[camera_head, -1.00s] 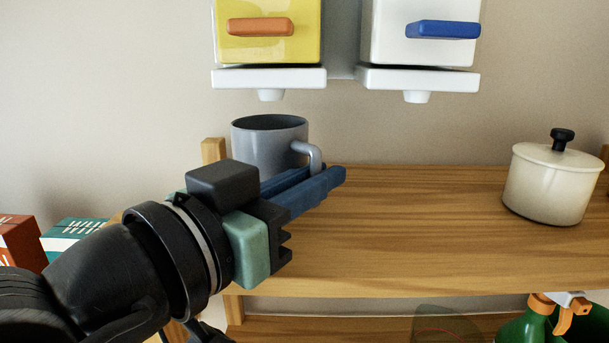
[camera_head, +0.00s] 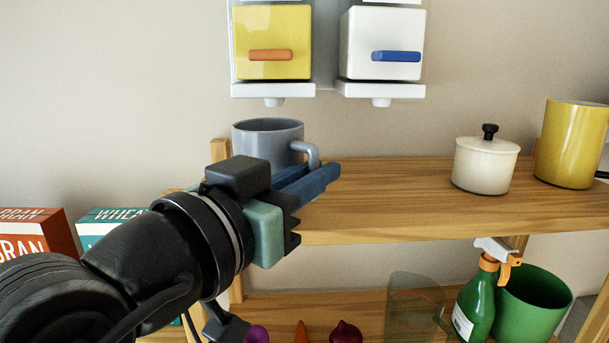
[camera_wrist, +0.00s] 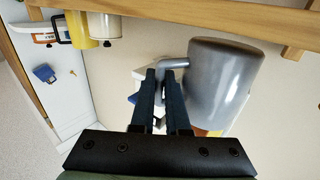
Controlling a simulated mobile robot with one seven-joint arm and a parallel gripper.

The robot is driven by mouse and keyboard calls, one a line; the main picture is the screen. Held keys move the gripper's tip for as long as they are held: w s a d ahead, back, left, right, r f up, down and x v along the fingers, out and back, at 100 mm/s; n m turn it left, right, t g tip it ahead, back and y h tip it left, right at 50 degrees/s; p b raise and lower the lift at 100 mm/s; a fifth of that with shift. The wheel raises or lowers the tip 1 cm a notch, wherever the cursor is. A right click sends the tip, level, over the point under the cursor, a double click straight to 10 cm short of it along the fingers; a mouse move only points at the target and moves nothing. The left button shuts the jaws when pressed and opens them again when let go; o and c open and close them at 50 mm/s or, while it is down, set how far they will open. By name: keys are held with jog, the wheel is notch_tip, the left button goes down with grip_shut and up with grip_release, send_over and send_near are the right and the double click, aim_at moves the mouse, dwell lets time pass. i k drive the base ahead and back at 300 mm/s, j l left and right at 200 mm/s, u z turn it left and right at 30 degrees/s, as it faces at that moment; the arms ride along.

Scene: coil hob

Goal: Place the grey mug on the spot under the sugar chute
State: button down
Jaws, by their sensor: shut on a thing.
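The grey mug (camera_head: 262,142) is upright in the head view, with its handle (camera_head: 313,156) on the right. My gripper (camera_head: 322,178) is shut on that handle with its blue fingers. The wrist view shows the mug (camera_wrist: 222,85) beside my fingers (camera_wrist: 164,80), with the handle between the tips. The mug's base is hidden, so I cannot tell whether it touches the shelf. Two chutes hang above: one under the yellow dispenser (camera_head: 273,102) and one under the white dispenser (camera_head: 381,102). The mug appears below the yellow one's chute in the picture; depth is unclear. No sugar label is legible.
The wooden shelf (camera_head: 400,205) is clear right of my gripper up to a cream lidded pot (camera_head: 485,165) and a yellow canister (camera_head: 572,145). The lower shelf holds a green spray bottle (camera_head: 476,300) and a green pot (camera_head: 532,305). Boxes (camera_head: 35,235) stand at left.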

aim_at(384, 188)
jog(key=k+j, duration=0.1)
jog(key=k, duration=0.3)
jog(key=i+l+u, duration=0.2)
jog(key=l, duration=0.45)
jog(key=l+u, duration=0.2)
jog(key=l, duration=0.45)
jog(key=i+l+u, duration=0.2)
jog(key=l, duration=0.45)
jog(key=k, duration=0.05)
